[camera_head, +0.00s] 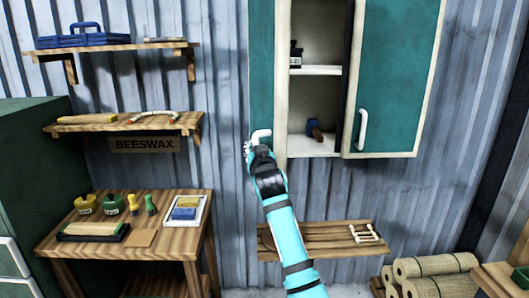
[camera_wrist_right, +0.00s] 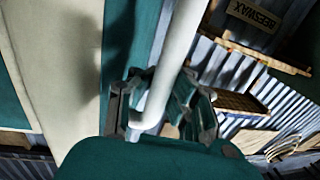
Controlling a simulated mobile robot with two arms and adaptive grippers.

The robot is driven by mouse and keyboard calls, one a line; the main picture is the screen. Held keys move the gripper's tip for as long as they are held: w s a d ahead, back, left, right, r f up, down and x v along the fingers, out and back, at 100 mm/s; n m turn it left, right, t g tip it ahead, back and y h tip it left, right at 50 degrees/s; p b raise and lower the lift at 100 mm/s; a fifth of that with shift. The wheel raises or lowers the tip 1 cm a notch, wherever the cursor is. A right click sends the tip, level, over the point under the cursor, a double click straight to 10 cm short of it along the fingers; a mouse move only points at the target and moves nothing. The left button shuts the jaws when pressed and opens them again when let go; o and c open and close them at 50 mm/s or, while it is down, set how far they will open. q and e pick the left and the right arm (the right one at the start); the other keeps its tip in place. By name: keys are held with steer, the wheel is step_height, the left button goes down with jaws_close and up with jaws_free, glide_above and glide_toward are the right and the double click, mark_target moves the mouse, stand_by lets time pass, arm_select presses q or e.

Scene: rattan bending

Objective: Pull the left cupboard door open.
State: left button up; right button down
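The cupboard (camera_head: 314,145) hangs on the wall, with its left half open to view. Its left door (camera_head: 262,70) is swung out to the left and shows as a narrow teal strip in the head view. The door's white handle (camera_wrist_right: 172,75) runs between the fingers of my right gripper (camera_wrist_right: 160,100) in the wrist view. The fingers lie close on both sides of the bar and look shut on it. In the head view my right gripper (camera_head: 256,146) is at the lower end of the left door. My left gripper is not in view.
The right door (camera_head: 395,80) is closed, with its own white handle (camera_head: 362,130). Wall shelves (camera_head: 122,125) and a workbench (camera_head: 130,222) are to the left.

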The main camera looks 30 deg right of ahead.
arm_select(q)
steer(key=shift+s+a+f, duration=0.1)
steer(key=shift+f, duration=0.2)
arm_select(e)
steer(key=shift+w+a+f+m+g+h, duration=0.2)
steer(key=shift+w+a+f, duration=0.1)
steer(key=shift+a, duration=0.3)
steer(key=shift+w+a+f+m+g+h, duration=0.1)
steer(key=shift+w+a+f+m+h, duration=0.15)
steer(key=shift+a, duration=0.3)
steer(key=c, duration=1.8)
jaws_free()
steer(key=shift+s+r, duration=0.1)
steer(key=shift+s, duration=0.05)
steer(key=shift+c, duration=0.2)
steer(key=o, duration=0.5)
steer(key=shift+s+a+r, duration=0.35)
steer(key=shift+s+r, duration=0.05)
steer(key=shift+r, duration=0.1)
steer(key=shift+o, duration=0.7)
steer(key=shift+r, duration=0.1)
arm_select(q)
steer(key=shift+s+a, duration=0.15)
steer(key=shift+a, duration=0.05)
arm_select(e)
steer(key=v, duration=1.1)
steer(key=shift+s+d+f, duration=0.15)
steer(key=shift+s+f, duration=0.1)
